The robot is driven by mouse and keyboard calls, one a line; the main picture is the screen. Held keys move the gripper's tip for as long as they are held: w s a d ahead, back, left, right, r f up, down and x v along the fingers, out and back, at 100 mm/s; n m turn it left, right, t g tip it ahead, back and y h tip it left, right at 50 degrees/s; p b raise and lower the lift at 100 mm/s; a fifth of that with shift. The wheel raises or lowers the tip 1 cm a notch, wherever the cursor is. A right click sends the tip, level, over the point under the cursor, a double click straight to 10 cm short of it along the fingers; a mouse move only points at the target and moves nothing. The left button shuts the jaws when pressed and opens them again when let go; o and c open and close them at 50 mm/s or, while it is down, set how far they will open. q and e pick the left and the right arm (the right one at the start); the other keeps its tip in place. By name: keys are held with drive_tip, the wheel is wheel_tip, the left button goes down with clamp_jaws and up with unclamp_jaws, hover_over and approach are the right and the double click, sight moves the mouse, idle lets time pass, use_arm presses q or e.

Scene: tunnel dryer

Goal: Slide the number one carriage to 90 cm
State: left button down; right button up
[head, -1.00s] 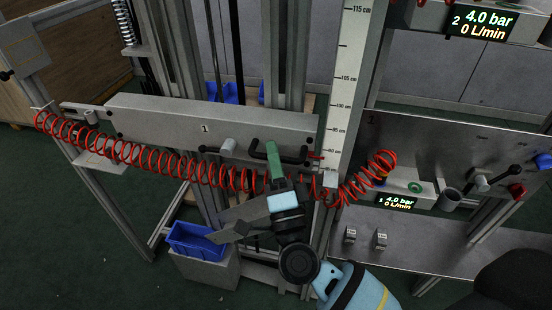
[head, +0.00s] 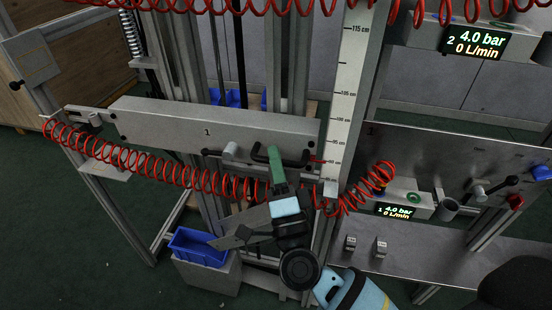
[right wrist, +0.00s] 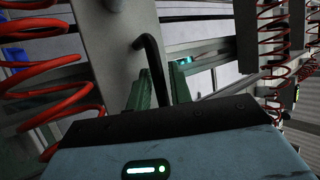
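The number one carriage (head: 215,125) is a long grey beam marked "1", lying across the upright rails in the head view. A black bar handle (head: 290,160) sticks out near its right end. My right gripper (head: 276,168) has its green fingers at this handle. In the right wrist view the handle (right wrist: 150,52) runs between the two fingers (right wrist: 160,88), which appear closed on it. A red pointer at the carriage's right end (head: 316,161) stands about level with the 90 cm mark on the white scale (head: 346,100); the small print is hard to read. My left gripper is out of view.
A coiled red hose (head: 170,168) hangs along the carriage's front, close to my right gripper. A blue bin (head: 198,247) stands on a box below. A panel at right carries a display reading 4.0 bar, 0 L/min (head: 397,212) and valve levers (head: 490,190).

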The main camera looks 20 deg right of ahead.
drive_tip(key=b+v, duration=0.1)
drive_tip(key=v, duration=0.6)
drive_tip(key=shift+s, duration=0.2)
